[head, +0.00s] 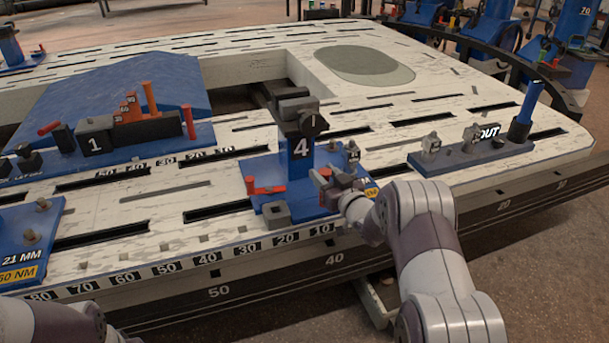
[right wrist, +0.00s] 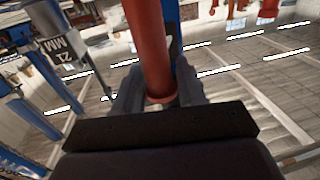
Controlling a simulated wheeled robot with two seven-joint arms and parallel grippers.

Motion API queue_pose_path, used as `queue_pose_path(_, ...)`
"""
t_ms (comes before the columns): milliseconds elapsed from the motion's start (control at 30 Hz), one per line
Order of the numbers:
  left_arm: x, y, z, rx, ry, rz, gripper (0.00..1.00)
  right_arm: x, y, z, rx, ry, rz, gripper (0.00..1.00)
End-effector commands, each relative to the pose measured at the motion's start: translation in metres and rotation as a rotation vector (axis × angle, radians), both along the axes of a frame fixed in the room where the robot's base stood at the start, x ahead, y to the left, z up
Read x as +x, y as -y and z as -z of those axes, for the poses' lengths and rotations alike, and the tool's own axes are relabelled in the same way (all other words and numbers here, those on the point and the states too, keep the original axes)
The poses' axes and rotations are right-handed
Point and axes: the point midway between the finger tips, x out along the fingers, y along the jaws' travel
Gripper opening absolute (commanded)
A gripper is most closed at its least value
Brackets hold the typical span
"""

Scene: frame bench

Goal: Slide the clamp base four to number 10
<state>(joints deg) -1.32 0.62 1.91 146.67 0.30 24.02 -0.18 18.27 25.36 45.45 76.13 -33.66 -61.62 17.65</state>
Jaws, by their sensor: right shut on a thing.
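Clamp base four (head: 301,165) is a blue plate with an upright post marked 4 and a dark clamp head on top. It stands on the pale slotted bench near the front edge. Red handles stick out on both sides of it. The front-edge scale shows the number 10 (head: 321,228) just in front of the base, with 20 and 30 further left. My right gripper (head: 330,182) is shut on the base's right-hand red handle, which also shows as a red bar (right wrist: 148,45) between the fingers in the right wrist view. My left gripper is out of view.
A blue fixture marked 1 (head: 95,143) stands at the left. A blue plate marked OUT (head: 470,152) with a tall blue peg lies to the right. A blue block labelled 21 MM (head: 25,245) is at the near left. Slots and bare bench lie left of base four.

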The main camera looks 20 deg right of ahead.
Motion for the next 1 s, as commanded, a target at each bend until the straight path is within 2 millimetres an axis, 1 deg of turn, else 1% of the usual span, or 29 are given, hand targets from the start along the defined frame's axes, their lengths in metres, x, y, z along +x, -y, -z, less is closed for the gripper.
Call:
queue_pose_path(33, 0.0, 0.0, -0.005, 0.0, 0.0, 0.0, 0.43, 0.0, 0.013, -0.002, 0.002, -0.002, 0.008, 0.0)
queue_pose_path(200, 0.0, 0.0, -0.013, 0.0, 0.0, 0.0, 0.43, 0.001, 0.044, -0.001, 0.001, -0.002, 0.008, 0.0)
queue_pose_path(400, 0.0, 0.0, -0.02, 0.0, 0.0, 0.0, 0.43, 0.002, 0.076, -0.001, 0.002, -0.002, 0.008, 0.0)
queue_pose_path(500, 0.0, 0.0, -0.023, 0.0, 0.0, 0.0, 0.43, 0.002, 0.088, -0.001, 0.001, -0.001, 0.006, 0.0)
queue_pose_path(700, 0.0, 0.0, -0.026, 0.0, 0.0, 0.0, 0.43, 0.003, 0.106, 0.0, 0.0, -0.001, 0.005, 0.0)
queue_pose_path(1000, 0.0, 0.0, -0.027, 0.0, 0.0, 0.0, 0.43, 0.003, 0.115, 0.001, 0.001, -0.002, 0.004, 0.0)
